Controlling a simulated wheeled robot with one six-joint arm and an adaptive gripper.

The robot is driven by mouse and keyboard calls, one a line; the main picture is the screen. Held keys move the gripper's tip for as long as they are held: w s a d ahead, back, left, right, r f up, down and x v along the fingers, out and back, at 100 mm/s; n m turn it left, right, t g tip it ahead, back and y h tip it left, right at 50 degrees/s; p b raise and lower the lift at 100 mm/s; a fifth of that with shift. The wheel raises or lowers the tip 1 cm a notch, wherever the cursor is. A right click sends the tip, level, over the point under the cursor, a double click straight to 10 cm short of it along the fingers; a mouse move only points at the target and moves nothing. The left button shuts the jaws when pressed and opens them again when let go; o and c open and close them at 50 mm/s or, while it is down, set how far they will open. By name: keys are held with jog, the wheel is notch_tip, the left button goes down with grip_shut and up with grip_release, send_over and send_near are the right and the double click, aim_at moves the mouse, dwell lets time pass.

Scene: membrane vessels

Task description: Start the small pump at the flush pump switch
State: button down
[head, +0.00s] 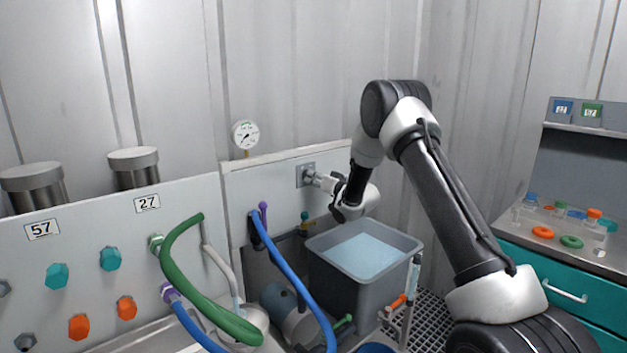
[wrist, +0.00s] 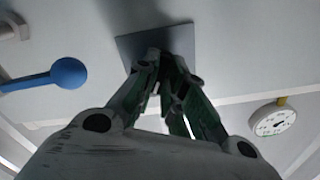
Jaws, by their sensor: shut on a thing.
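The flush pump switch is on a small grey square plate (head: 301,176) on the white panel above the water tank. The plate also fills the top middle of the wrist view (wrist: 130,45). My gripper (head: 315,178) is at this plate, its fingers pointing into it. In the wrist view my gripper (wrist: 168,58) has its fingertips together at the plate, shut on the switch knob, which the fingers hide. The switch's position cannot be read. A rounded blue-grey pump body (head: 279,299) sits low below the panel, partly behind the blue hose.
A grey tank (head: 350,290) of water stands below my gripper. A pressure gauge (head: 245,135) rises above the panel. A green hose (head: 185,275) and a blue hose (head: 285,270) loop in front. A blue ball-ended lever (wrist: 68,73) is close left in the wrist view.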

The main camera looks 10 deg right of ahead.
jog(key=shift+f+m, duration=0.1)
jog(key=shift+m, duration=0.4)
jog(key=c, duration=1.5)
grip_release()
jog(key=v, duration=1.2)
